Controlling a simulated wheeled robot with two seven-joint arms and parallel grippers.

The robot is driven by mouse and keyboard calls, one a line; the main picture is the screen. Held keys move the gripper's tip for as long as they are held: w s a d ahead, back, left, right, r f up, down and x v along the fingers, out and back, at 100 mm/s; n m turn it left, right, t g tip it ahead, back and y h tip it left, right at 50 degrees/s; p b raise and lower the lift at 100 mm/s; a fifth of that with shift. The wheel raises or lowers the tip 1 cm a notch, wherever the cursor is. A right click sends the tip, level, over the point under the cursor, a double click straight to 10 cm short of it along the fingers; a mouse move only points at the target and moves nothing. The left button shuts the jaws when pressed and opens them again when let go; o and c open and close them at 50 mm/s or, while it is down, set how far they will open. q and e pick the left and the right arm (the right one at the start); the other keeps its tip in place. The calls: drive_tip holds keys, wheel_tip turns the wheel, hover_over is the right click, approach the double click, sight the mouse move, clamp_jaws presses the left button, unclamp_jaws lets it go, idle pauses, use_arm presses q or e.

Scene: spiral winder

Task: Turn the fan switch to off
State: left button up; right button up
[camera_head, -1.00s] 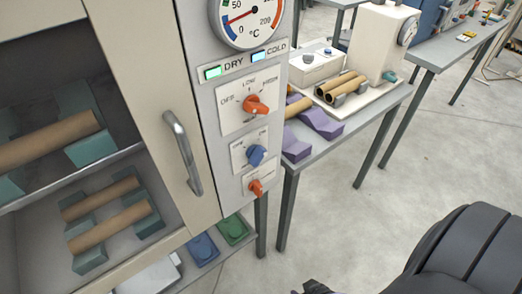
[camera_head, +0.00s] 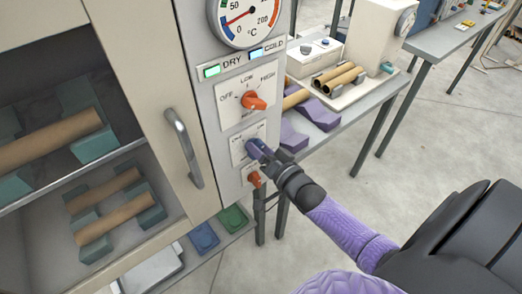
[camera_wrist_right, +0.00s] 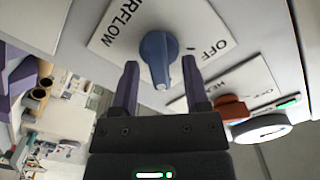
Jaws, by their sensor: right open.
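The blue knob (camera_wrist_right: 158,55) sits on a white plate lettered "OFF" and ending "...RFLOW" in the right wrist view. I take it as the fan switch. Its narrow end has a pale mark; its exact setting is unclear. My right gripper (camera_wrist_right: 161,66) is open, with one purple finger on each side of the blue knob. I cannot tell if they touch it. In the head view my right gripper (camera_head: 261,151) reaches the panel from the lower right and mostly hides the blue knob. My left gripper is not in view.
A larger orange knob (camera_head: 253,101) lies above, and a small orange knob (camera_head: 254,179) close below my right gripper. A temperature dial (camera_head: 240,18) tops the panel. A door handle (camera_head: 184,148) sticks out at the left. A bench (camera_head: 352,117) stands behind at right.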

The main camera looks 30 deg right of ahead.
drive_tip(key=shift+c, duration=0.7)
clamp_jaws()
